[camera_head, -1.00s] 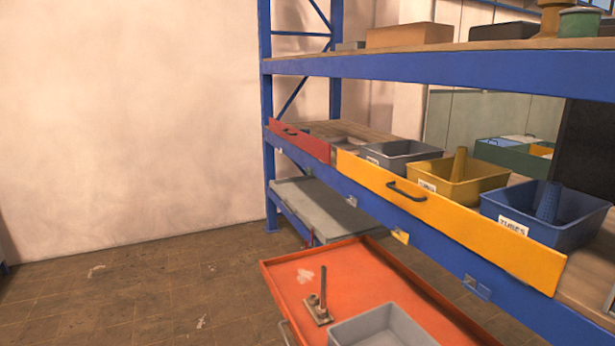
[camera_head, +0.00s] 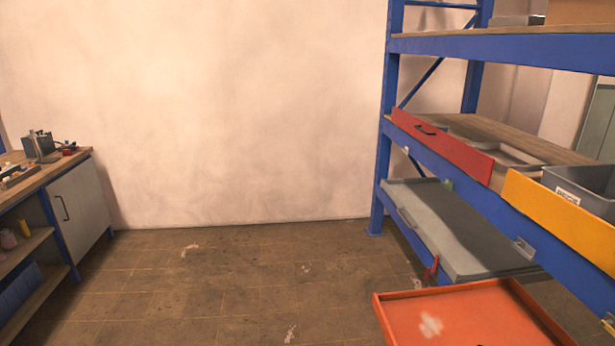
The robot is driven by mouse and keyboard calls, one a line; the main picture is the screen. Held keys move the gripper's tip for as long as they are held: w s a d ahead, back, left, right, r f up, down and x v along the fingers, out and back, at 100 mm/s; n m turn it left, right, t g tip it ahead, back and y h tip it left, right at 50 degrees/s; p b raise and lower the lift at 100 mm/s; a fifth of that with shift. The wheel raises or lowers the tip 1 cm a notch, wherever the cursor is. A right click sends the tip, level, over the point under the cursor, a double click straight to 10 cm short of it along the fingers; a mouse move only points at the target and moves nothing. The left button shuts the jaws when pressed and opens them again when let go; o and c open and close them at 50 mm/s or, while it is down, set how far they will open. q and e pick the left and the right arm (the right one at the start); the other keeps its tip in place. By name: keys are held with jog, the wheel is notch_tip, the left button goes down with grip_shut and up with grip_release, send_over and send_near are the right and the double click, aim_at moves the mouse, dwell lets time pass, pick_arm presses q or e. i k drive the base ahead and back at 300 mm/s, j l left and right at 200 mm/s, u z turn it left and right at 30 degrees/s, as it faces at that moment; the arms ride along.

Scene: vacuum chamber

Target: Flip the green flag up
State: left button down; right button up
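A small green piece (camera_head: 447,184) shows at the blue rack, at the back edge of the grey drawer below the red front panel. It is too small to tell whether it is a flag or which way it points. A small red flag-like piece (camera_head: 433,268) stands at the front edge of the grey drawer (camera_head: 470,240). Neither of my grippers is in view.
The blue rack (camera_head: 388,150) stands at the right, with a red panel (camera_head: 440,143) and a yellow panel (camera_head: 560,215). An orange tray (camera_head: 470,312) juts out low in front. A workbench (camera_head: 80,205) stands at the left. The floor between is clear.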

aim_at(450, 186)
jog(key=i+z, duration=0.15)
jog(key=i, duration=0.3)
jog(key=i+j+z, duration=0.1)
jog(key=i, duration=0.3)
jog(key=i+j+z, duration=0.15)
jog(key=i, duration=0.3)
jog(key=i+j+z, duration=0.1)
jog(key=i+z, duration=0.15)
jog(key=z, duration=0.15)
jog(key=i+j+z, duration=0.2)
jog(key=z, duration=0.25)
jog(key=i+j+z, duration=0.2)
jog(key=z, duration=0.2)
jog(key=i+j+z, duration=0.15)
jog(key=j+z, duration=0.25)
jog(key=i+j+z, duration=0.1)
jog(key=j+z, duration=0.15)
jog(key=z, duration=0.15)
